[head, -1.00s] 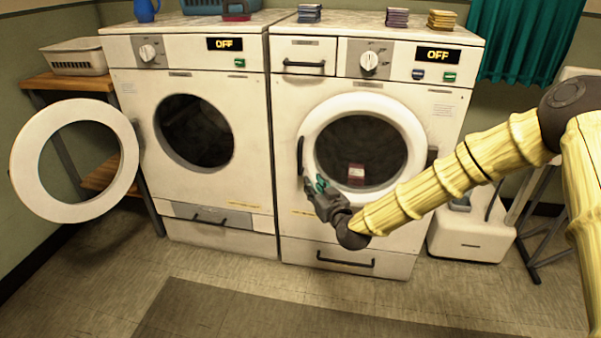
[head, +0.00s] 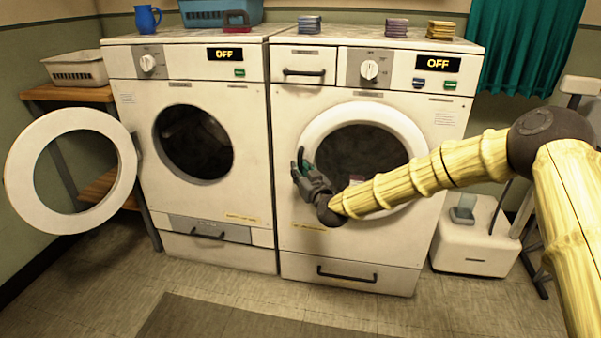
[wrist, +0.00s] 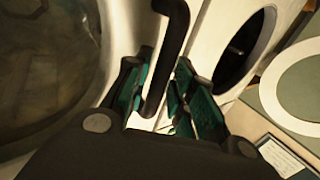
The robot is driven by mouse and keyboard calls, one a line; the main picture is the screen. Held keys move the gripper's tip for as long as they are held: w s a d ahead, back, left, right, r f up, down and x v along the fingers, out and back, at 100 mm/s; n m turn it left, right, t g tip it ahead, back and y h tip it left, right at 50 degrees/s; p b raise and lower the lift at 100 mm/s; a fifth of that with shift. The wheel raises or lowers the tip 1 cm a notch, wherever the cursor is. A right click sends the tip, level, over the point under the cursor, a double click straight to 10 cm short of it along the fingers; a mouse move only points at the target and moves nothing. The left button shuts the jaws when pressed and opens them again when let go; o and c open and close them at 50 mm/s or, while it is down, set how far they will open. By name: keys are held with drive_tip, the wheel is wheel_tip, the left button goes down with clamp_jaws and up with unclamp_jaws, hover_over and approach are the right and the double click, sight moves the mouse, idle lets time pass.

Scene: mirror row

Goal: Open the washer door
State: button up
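The washer (head: 455,120) is the white machine on the right, with a drawer at its top left and a display reading OFF. Its round door (head: 365,110) has a white ring and dark glass and looks closed. My gripper (head: 304,164) is at the door's left edge, where it partly hides the handle. In the wrist view, the black bar handle (wrist: 172,45) runs down between the two green-padded fingers of my gripper (wrist: 160,92). The fingers are apart, with gaps visible beside the bar. Contact with the bar is not clear.
A second white machine (head: 190,90) stands on the left, its round door (head: 30,170) swung wide open to the left. A white wheeled unit (head: 475,245) stands right of the washer. Folded stacks (head: 440,30) lie on top.

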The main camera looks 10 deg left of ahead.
drive_tip(key=shift+w+a, duration=0.25)
drive_tip(key=shift+w, duration=0.15)
clamp_jaws()
drive_tip(key=shift+s, duration=0.15)
